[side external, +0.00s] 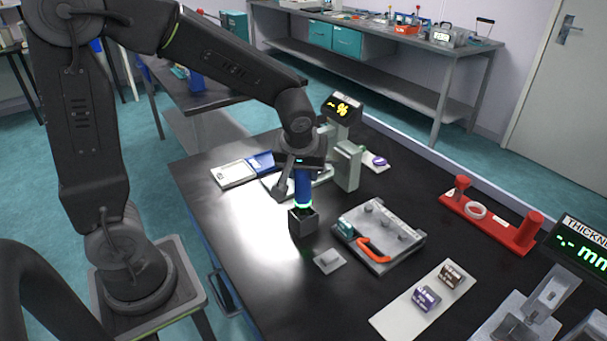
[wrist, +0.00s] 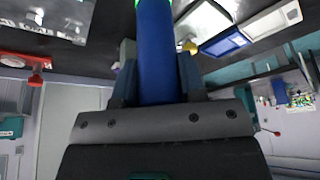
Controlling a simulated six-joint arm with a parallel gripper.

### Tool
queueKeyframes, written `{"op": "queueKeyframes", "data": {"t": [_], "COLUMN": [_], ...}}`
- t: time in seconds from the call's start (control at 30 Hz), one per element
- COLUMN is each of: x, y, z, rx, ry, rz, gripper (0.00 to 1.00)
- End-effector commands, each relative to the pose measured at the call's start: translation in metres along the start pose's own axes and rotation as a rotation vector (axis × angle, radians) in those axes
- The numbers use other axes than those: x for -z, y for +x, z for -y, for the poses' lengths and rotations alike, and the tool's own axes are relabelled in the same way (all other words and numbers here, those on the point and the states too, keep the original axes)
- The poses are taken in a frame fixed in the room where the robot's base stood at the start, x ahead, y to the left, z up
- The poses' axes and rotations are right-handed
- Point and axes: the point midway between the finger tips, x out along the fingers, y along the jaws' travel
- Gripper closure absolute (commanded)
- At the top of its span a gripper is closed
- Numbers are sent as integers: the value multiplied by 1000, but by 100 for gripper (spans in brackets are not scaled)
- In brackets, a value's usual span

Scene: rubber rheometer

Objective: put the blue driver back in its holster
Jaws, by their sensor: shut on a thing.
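The blue driver (side external: 303,188) is upright in my gripper (side external: 302,168), with a glowing green ring near its lower end. Its tip is at the mouth of the dark square holster (side external: 303,222) on the black bench; I cannot tell how far the tip is inside. In the wrist view the blue driver (wrist: 156,55) stands between the two fingers of my gripper (wrist: 156,80), which are shut on it. The holster is not visible in the wrist view.
Right of the holster is a grey fixture plate (side external: 378,236) with an orange handle. A small grey block (side external: 329,261) lies in front. Behind stands a pale green instrument (side external: 347,165) with a yellow display. A red stand (side external: 490,222) is farther right.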

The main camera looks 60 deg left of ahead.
Motion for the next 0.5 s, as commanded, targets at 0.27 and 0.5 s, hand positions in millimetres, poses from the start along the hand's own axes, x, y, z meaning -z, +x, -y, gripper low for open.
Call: {"op": "queueKeyframes", "data": {"t": [0.27,0.5], "x": [-4,-5], "y": [13,14], "z": [-1,-1], "rx": [-5,-4], "ry": [-2,-2], "rz": [-4,-4], "gripper": [91,91]}}
